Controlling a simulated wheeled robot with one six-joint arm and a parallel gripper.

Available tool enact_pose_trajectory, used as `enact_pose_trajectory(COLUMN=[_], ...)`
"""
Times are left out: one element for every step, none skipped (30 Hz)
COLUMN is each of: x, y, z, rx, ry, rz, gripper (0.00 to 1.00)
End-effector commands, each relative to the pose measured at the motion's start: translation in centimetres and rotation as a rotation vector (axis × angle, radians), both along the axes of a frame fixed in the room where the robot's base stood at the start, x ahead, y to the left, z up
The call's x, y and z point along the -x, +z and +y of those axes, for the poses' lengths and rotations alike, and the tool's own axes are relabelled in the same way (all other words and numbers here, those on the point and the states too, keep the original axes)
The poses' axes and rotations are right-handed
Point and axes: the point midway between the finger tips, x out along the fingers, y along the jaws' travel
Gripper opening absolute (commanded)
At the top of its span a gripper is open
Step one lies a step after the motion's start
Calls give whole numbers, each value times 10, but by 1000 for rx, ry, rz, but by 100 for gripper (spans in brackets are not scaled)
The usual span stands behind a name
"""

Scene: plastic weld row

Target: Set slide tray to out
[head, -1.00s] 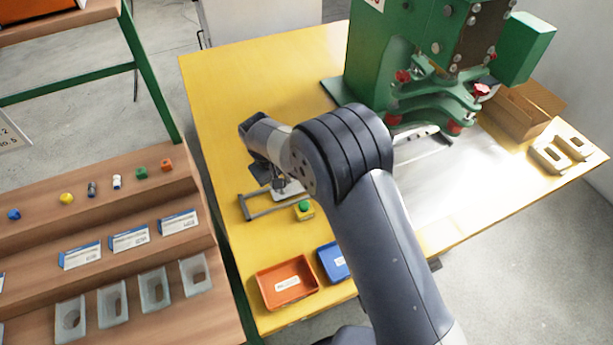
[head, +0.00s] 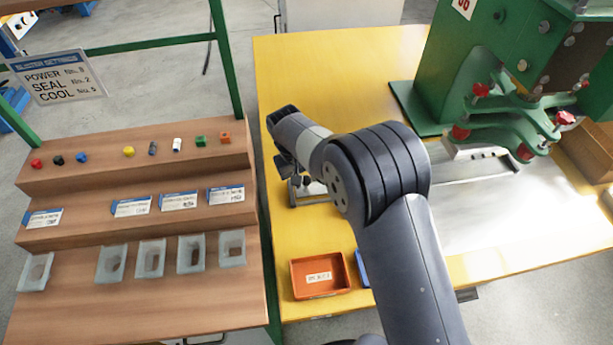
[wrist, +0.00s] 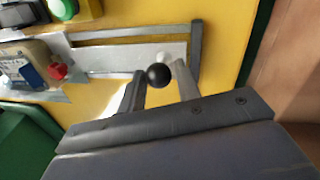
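The slide tray is a pale flat plate (wrist: 125,57) between grey rails (wrist: 196,45) in the wrist view. A black ball knob (wrist: 158,76) is at its right end. My gripper (wrist: 160,80) is open, with one finger on each side of the knob. A narrow gap seems to show beside the knob; contact is not clear. In the head view my wrist and arm hide the knob and much of the rail frame (head: 306,201). A pale block (head: 475,152) shows beneath the green press (head: 510,118).
A green button (wrist: 63,8) sits beside the rails. An orange bin (head: 320,276) and a partly hidden blue bin (head: 361,268) stand at the yellow table's (head: 330,75) front. A brown stepped rack (head: 150,285) stands left with small coloured parts, cards and clear blisters.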

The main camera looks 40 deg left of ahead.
Motion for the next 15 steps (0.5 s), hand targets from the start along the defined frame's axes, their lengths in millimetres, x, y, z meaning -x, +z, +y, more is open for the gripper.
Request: enact_pose_trajectory(x=[2, 2, 2, 2, 1, 1, 1, 1, 1, 1, 1, 1, 1, 1, 1], y=[1, 1, 1, 1, 1, 1, 1, 1, 1, 0, 0, 0, 1, 1, 3], z=[3, 2, 2, 2, 2, 2, 1, 1, 1, 1, 1, 1, 1, 1, 1], rx=[-5, -5, -5, -4, -4, -3, -3, -3, -1, -1, -1, -1, 0, 0, -1], ry=[4, 4, 4, 4, 4, 4, 4, 3, 2, 2, 2, 2, 2, 2, 2], rz=[0, 0, 0, 0, 0, 0, 0, 0, -1, -1, -1, 0, -1, -1, -2], gripper=[33, 36, 39, 42, 44, 47, 49, 49, 49, 49, 49, 49, 49, 49, 49])
